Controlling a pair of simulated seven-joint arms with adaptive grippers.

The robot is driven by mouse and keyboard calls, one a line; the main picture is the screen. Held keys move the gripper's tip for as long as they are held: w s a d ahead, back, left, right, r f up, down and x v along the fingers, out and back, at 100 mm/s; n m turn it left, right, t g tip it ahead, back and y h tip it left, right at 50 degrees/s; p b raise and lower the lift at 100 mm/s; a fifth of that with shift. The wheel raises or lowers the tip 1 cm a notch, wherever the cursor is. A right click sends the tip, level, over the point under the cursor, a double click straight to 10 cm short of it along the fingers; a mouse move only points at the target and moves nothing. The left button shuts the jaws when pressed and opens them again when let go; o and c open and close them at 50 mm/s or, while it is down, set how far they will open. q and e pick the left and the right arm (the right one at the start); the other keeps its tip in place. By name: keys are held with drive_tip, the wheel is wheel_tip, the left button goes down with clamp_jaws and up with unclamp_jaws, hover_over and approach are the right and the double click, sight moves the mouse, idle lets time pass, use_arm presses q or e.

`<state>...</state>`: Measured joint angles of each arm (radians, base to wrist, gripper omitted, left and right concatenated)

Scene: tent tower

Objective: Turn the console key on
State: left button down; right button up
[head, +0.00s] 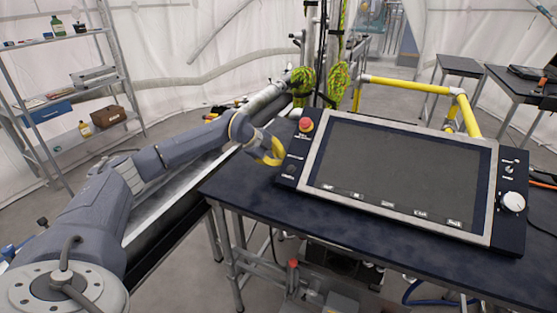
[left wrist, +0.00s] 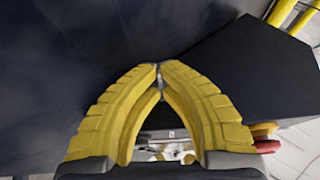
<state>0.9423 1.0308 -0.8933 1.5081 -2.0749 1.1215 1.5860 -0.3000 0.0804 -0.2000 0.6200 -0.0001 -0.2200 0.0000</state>
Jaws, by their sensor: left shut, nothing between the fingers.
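The console (head: 400,170) is a dark, tilted box with a large screen, standing on the dark table. Its left strip carries a red button (head: 306,125) with small controls below it, too small to tell which one is the key. My left gripper (head: 279,157) has yellow fingers and is just beside the console's left edge. In the left wrist view its fingertips (left wrist: 158,68) meet, with nothing held. The console's dark side (left wrist: 250,80) is to the right there, and the red button (left wrist: 266,146) shows partly behind the right finger. My right gripper is not seen.
The dark table (head: 245,195) has bare room left of the console. A white knob (head: 513,202) is on the console's right strip. A yellow rail (head: 410,85) runs behind. A shelf rack (head: 65,80) stands at the far left.

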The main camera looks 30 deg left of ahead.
use_arm(q)
drive_tip(key=shift+f, duration=0.1)
idle(0.3)
drive_tip(key=c, duration=1.6)
unclamp_jaws()
drive_tip(key=v, duration=1.2)
drive_tip(key=shift+o, duration=0.2)
